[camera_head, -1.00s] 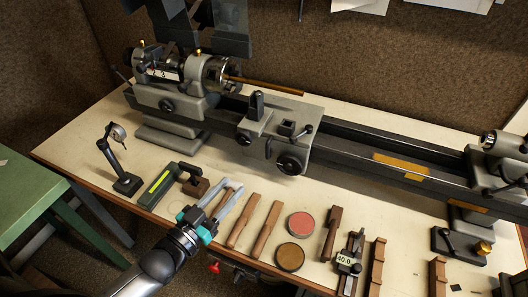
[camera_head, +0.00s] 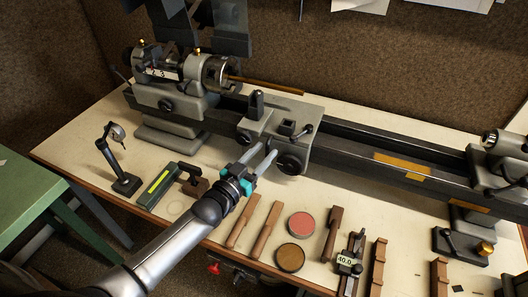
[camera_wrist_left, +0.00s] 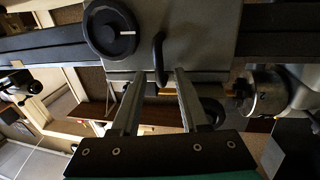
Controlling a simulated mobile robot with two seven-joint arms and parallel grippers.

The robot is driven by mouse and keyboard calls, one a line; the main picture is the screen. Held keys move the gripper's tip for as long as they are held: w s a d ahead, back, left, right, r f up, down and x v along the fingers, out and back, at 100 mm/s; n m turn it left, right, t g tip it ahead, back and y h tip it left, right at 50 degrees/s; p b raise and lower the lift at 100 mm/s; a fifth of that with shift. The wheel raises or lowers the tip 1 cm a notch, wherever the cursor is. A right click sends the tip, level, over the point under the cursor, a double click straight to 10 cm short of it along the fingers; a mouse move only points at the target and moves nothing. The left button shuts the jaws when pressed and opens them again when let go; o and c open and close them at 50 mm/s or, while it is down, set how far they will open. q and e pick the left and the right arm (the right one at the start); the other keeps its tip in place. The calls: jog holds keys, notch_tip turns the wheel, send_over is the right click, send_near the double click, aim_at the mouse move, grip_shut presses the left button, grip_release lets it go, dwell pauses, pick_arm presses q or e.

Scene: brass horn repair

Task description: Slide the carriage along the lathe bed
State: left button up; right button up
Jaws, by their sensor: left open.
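The grey carriage (camera_head: 315,122) sits on the dark lathe bed (camera_head: 365,140), with a black handwheel (camera_head: 291,163) on its front. In the left wrist view the carriage (camera_wrist_left: 200,35) fills the top, with the handwheel (camera_wrist_left: 111,32) at left and a dark upright handle (camera_wrist_left: 160,58) beside it. My left gripper (camera_head: 266,149) is open and empty, just in front of the carriage. In the wrist view its fingertips (camera_wrist_left: 160,77) lie either side of the lower end of the handle; I cannot tell whether they touch it. My right gripper is out of view.
The headstock with chuck (camera_head: 215,72) stands left of the carriage, and the tailstock (camera_head: 498,160) is at the far right. Wooden-handled tools (camera_head: 266,228), two round tins (camera_head: 301,225) and a caliper (camera_head: 348,262) lie along the bench front. The bed between carriage and tailstock looks clear.

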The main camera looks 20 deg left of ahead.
pick_arm(q)
jog(key=shift+w+d, duration=0.15)
jog(key=shift+w, duration=0.25)
grip_shut()
dwell(1.3)
